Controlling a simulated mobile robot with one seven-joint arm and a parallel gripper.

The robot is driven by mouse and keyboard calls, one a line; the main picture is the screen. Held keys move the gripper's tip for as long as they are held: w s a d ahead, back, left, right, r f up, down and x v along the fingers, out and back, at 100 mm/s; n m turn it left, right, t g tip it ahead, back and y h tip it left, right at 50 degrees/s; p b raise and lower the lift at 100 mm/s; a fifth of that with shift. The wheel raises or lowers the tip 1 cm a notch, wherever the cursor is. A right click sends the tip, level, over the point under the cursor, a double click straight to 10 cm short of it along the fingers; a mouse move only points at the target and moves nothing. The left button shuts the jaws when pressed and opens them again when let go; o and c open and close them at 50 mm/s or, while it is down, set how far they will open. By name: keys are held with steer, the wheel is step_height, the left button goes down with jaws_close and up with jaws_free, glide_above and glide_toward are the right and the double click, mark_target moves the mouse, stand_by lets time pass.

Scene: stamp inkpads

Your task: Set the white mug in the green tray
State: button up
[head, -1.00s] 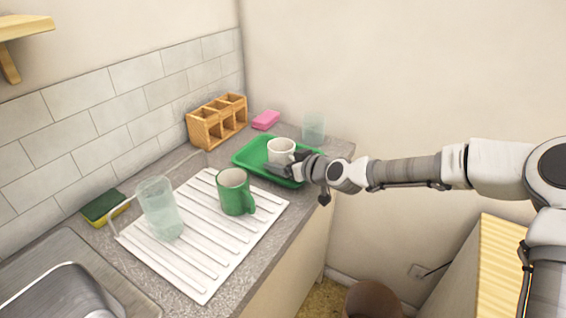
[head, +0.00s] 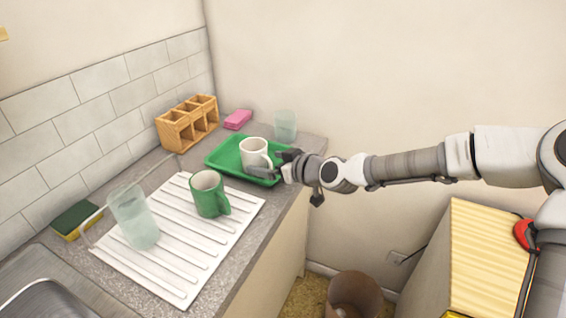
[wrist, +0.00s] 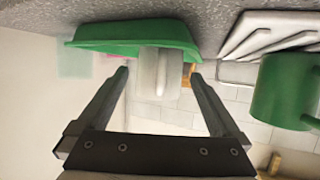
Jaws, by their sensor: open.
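The white mug (head: 253,153) stands upright in the green tray (head: 216,158) on the counter, its handle facing my gripper. My gripper (head: 273,163) is open at the tray's right side, close to the mug's handle. In the wrist view, which looks upside down, the mug (wrist: 160,72) shows between the two open fingertips (wrist: 159,75), with the tray (wrist: 105,38) above it in the picture. I cannot tell whether a finger touches the mug.
A green mug (head: 208,194) and a clear glass (head: 134,218) stand on the white drainboard (head: 185,255). Another glass (head: 285,125), a pink sponge (head: 238,119) and a wooden organizer (head: 188,122) are behind the tray. A bin (head: 353,296) stands on the floor.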

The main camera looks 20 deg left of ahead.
steer(key=shift+p+v, duration=0.5)
steer(key=shift+v, duration=2.65)
